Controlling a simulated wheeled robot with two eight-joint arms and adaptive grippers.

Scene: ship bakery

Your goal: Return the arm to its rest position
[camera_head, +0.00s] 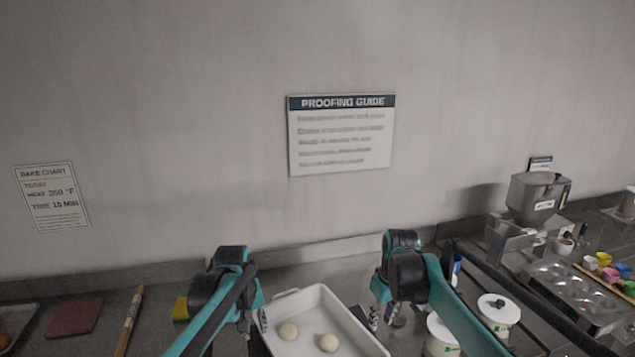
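My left arm comes in from the bottom, and its gripper (253,322) hangs at the left edge of a white tray. Its two fingertips look apart with nothing visible between them. My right arm comes in from the lower right, and its gripper (382,316) hangs by the tray's right side. Its fingertips also look apart, with no object seen between them. The white tray (312,295) lies between the grippers and holds two pale dough balls (288,331) (328,342). Its near part is cut off by the frame.
White lidded tubs (498,311) (440,335) stand right of my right gripper. Further right are a grey hopper machine (538,200), a metal muffin tin (572,285) and small coloured cups (610,275). At left lie a rolling pin (130,318), red mat (75,317) and yellow block (181,308).

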